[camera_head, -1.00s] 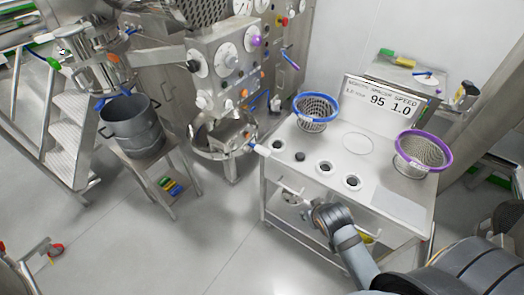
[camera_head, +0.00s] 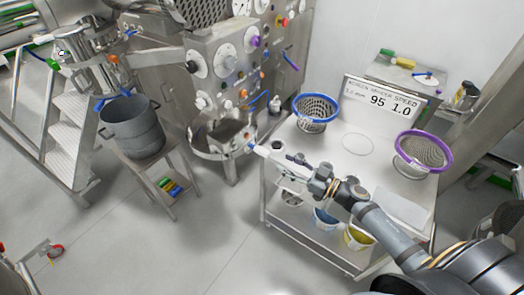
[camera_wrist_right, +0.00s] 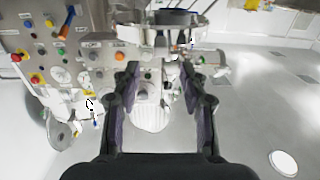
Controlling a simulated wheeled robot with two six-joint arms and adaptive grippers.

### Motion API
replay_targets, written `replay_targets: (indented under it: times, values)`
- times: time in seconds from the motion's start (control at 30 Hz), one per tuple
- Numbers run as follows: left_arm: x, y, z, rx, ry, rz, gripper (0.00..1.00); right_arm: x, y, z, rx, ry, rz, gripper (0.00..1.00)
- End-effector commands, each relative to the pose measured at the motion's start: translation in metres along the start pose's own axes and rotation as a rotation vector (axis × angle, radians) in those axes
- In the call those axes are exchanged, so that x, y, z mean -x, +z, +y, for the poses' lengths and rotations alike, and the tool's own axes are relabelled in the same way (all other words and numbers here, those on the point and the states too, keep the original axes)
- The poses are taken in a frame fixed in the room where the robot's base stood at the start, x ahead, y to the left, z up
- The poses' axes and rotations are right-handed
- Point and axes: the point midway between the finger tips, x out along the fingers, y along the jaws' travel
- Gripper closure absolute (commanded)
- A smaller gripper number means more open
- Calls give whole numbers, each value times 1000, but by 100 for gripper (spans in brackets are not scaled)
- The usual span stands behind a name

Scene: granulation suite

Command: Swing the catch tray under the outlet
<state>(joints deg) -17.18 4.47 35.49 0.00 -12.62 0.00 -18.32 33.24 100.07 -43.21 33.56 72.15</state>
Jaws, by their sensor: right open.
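A round steel tray (camera_head: 205,154) sits low at the front of the granulator, with a short pale handle (camera_head: 252,148) with a blue part at its right side. I take it for the catch tray. My right gripper (camera_head: 283,163) reaches over the left part of the steel cart, its tip close to this handle. I cannot tell whether they touch. In the right wrist view the gripper (camera_wrist_right: 160,78) is open, its dark fingers with purple pads wide apart. A pale rounded shape (camera_wrist_right: 150,115) shows between them; I cannot tell what it is. My left gripper is not in view.
The steel cart (camera_head: 388,204) carries a blue-rimmed basket (camera_head: 316,110), a purple-rimmed basket (camera_head: 423,150) and a sign (camera_head: 385,100). A steel pot (camera_head: 132,125) stands on a stand at left. The floor between is clear.

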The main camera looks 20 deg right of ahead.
Motion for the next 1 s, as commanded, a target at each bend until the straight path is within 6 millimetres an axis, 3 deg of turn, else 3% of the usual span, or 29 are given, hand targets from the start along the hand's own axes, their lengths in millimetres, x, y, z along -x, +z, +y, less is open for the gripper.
replay_targets:
  times: [0.23, 0.5, 0.63, 1.0]
  values:
    - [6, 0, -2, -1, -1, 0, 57, -15, -4, 0, -1, -1, 8, 57]
    - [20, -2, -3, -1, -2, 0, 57, -73, -5, 0, -4, 0, 7, 57]
    - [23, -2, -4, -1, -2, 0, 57, -93, -3, 0, -4, 0, 5, 57]
    - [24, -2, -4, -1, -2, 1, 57, -105, -1, -1, -1, -1, 2, 57]
